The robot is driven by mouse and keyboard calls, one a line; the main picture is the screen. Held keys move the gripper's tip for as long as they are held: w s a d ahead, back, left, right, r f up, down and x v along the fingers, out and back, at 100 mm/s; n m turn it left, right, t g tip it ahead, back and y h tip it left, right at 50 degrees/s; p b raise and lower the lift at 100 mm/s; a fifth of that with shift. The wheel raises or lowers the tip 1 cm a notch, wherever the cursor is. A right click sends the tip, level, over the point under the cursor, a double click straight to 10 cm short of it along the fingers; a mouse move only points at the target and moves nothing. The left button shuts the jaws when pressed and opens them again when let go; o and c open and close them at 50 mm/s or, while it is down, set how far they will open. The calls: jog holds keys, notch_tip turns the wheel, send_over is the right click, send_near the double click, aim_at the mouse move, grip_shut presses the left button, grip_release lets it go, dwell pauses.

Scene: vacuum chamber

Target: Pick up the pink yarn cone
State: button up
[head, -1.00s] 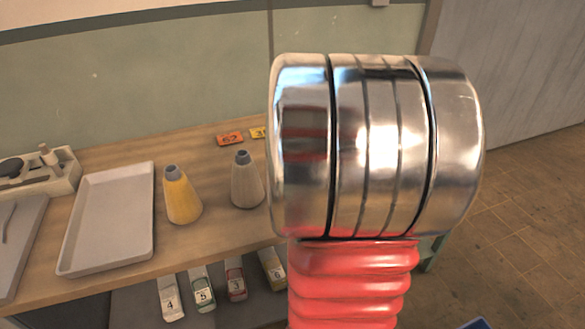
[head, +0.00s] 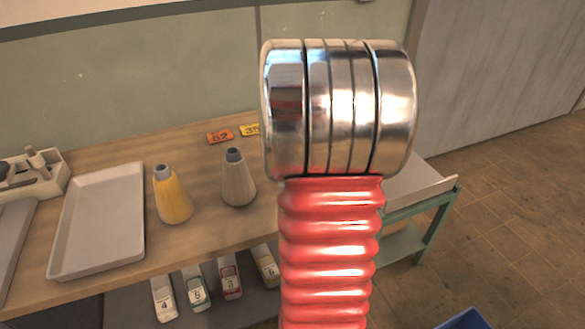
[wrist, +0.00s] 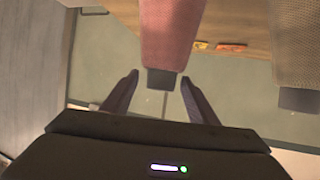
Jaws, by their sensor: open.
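The pink yarn cone (wrist: 170,35) shows in the wrist view at the top middle, its dark tip pointing down in the picture. It is hidden in the head view, where my arm covers part of the bench. My gripper (wrist: 160,78) is open in the wrist view, with one finger on each side of the cone's dark tip. I cannot tell whether either finger touches it.
A yellow cone (head: 173,197) and a grey-beige cone (head: 238,180) stand on the wooden bench. The grey-beige cone (wrist: 297,45) is right of the pink one in the wrist view. A grey tray (head: 100,220) lies left. Numbered boxes (head: 230,278) sit below.

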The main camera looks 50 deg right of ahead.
jog(key=shift+d, duration=0.1)
jog(key=shift+c, duration=0.6)
grip_shut()
dwell(0.4)
jog(key=shift+w, duration=0.1)
